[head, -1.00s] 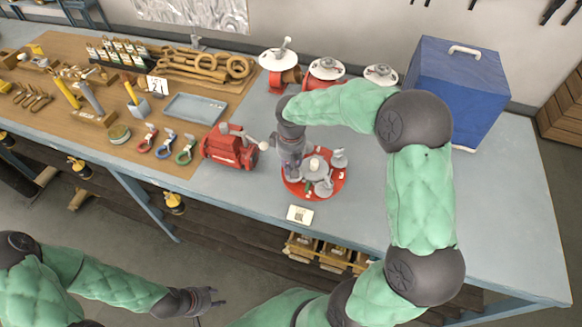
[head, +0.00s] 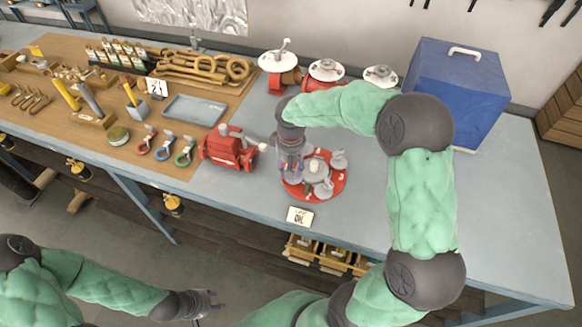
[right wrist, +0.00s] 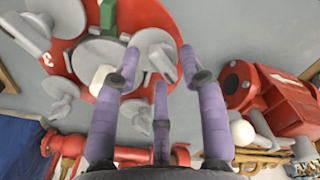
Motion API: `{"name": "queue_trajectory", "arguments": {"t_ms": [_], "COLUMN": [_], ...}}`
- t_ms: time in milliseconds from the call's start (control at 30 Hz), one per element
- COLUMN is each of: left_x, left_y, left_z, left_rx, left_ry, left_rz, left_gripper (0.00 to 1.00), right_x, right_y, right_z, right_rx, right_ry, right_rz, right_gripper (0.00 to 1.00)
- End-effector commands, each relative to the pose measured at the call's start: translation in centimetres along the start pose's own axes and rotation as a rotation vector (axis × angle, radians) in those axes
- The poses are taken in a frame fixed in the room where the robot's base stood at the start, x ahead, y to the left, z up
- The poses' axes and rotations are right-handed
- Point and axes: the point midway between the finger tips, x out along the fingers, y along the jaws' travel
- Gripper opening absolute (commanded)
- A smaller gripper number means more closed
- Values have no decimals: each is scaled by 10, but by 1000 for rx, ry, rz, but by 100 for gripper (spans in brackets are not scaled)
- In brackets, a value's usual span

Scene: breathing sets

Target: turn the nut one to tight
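A red round plate (head: 333,190) with several grey wing nuts stands on the bench; the right wrist view shows it at upper left (right wrist: 68,58). My right gripper (head: 291,172) points down at the plate's left edge. In the right wrist view its three purple fingers (right wrist: 160,78) are spread, with a grey nut (right wrist: 155,50) between and just beyond the tips. I cannot tell whether they touch it, or read its number. Other grey nuts (right wrist: 62,88) sit around the grey centre disc. My left gripper (head: 204,303) is low, in front of the bench, away from the plate; its fingers look apart.
A red pump body (head: 228,150) stands close left of my right gripper. Red valves with white discs (head: 326,72) stand behind, and a blue box (head: 455,90) at back right. A white card (head: 300,216) lies before the plate. The bench right of my right arm is clear.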

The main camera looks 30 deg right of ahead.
Motion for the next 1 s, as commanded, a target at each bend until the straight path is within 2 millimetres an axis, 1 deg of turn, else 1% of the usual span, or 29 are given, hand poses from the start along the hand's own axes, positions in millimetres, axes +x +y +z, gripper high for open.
{"name": "queue_trajectory", "arguments": {"t_ms": [267,367,467,800,900,1000], "left_x": [0,0,0,0,0,0], "left_y": [0,0,0,0,0,0], "left_z": [0,0,0,0,0,0], "left_rx": [0,0,0,0,0,0], "left_ry": [0,0,0,0,0,0], "left_rz": [0,0,0,0,0,0], "left_gripper": [40,40,40,40,40,40], "right_x": [-1,-6,-18,-83,-99,-110], "right_y": [0,0,0,0,0,0], "right_z": [0,-1,-1,-1,-1,-1], "right_rx": [0,-1,-1,0,-1,-1], "right_ry": [0,2,4,4,3,2], "right_rz": [0,0,1,0,0,0], "right_gripper": [44,44,44,44,44,44]}}
